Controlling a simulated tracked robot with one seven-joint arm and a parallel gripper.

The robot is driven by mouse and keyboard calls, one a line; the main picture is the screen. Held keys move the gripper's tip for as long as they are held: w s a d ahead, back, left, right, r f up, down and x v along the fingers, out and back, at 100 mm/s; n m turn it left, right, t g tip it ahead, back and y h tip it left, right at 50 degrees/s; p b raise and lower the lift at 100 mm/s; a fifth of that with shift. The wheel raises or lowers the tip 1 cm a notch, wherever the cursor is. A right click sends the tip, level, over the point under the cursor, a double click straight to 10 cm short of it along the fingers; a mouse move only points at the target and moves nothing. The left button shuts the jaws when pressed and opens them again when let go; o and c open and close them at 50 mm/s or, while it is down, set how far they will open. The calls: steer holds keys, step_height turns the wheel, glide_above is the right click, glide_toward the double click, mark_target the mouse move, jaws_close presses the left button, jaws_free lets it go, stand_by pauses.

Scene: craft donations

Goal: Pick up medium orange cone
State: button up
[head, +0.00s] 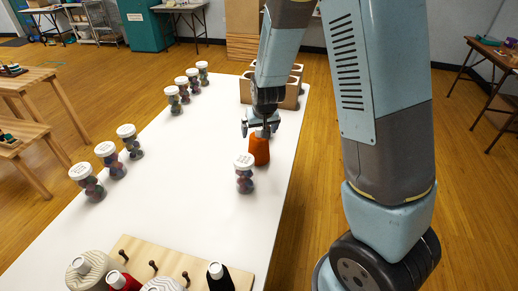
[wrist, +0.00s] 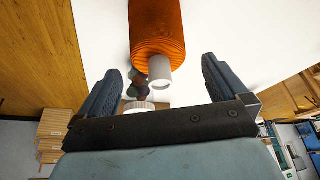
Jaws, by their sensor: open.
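The orange cone (head: 260,151) stands upright on the white table near its right edge. It looks like a cone of thread. My gripper (head: 259,128) points down just above its top. In the wrist view the orange cone (wrist: 157,30) shows ridged thread and a pale core end, roughly midway between the fingers of my gripper (wrist: 160,66). The fingers are open and spread wide, one to each side of the core end, with no contact seen. In the head view the gripper partly hides the cone's top.
A white-lidded jar (head: 244,174) stands close to the cone, toward the front left; several similar jars line the table's left side. A wooden holder (head: 290,101) stands behind. The table's middle (head: 190,145) is clear.

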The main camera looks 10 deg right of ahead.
steer(key=shift+x, duration=2.35)
steer(key=shift+w+r, duration=0.1)
steer(key=shift+w, duration=0.05)
steer(key=shift+c, duration=0.3)
steer(key=c, duration=1.3)
steer(key=shift+c, duration=0.5)
steer(key=shift+r, duration=0.1)
